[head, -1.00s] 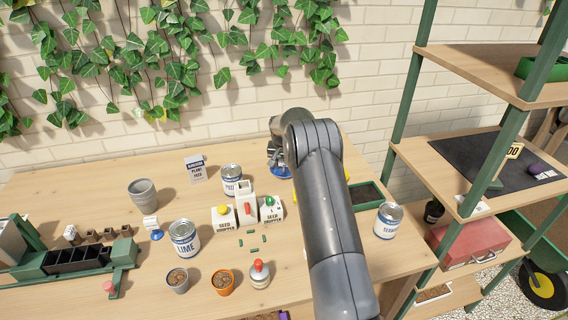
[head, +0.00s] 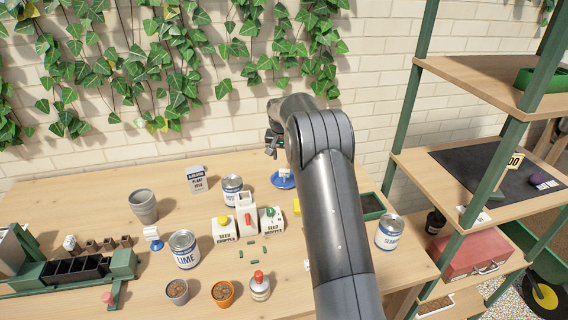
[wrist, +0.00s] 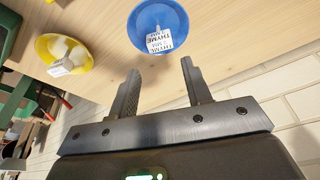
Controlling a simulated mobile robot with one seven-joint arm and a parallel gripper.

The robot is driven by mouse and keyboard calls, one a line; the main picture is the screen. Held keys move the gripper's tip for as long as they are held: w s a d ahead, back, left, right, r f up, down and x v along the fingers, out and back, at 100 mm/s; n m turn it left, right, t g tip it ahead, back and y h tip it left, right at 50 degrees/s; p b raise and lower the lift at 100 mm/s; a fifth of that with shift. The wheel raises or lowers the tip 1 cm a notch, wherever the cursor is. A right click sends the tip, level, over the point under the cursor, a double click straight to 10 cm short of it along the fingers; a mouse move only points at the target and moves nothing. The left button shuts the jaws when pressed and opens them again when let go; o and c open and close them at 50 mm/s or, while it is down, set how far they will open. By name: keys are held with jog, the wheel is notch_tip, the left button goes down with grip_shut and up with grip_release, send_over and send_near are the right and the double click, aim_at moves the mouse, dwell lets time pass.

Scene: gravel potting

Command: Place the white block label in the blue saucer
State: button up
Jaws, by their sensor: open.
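The blue saucer (head: 276,182) is on the table at the back, and it also shows at the top of the wrist view (wrist: 141,20). A white block label (head: 285,174) with dark lettering reading THYME is in the blue saucer; its printed faces show in the wrist view (wrist: 160,40). My gripper (wrist: 160,67) is open and empty, with clear space between its fingers. In the head view my gripper (head: 273,143) is raised above and behind the saucer, apart from the label.
Seed hoppers (head: 224,230), cans (head: 184,250) and pots (head: 143,206) stand left and front. A brick wall (head: 220,135) rises behind the table.

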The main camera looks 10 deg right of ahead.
jog(key=s+a+r+n+t, duration=0.1)
jog(key=s+a+r, duration=0.1)
jog(key=s+r, duration=0.9)
jog(key=s+a+r+n, duration=0.1)
jog(key=s+a+r, duration=0.1)
jog(key=s+r, duration=0.9)
jog(key=s+a+f+n, duration=0.1)
jog(key=s+f, duration=0.1)
jog(key=s, duration=1.2)
jog(key=s+a+f+n+t+y, duration=0.1)
jog(key=s+f, duration=0.2)
jog(key=s, duration=1.2)
jog(key=shift+f+n+t, duration=0.15)
jog(key=shift+n+t, duration=0.15)
jog(key=shift+o, duration=0.3)
jog(key=shift+s, duration=0.1)
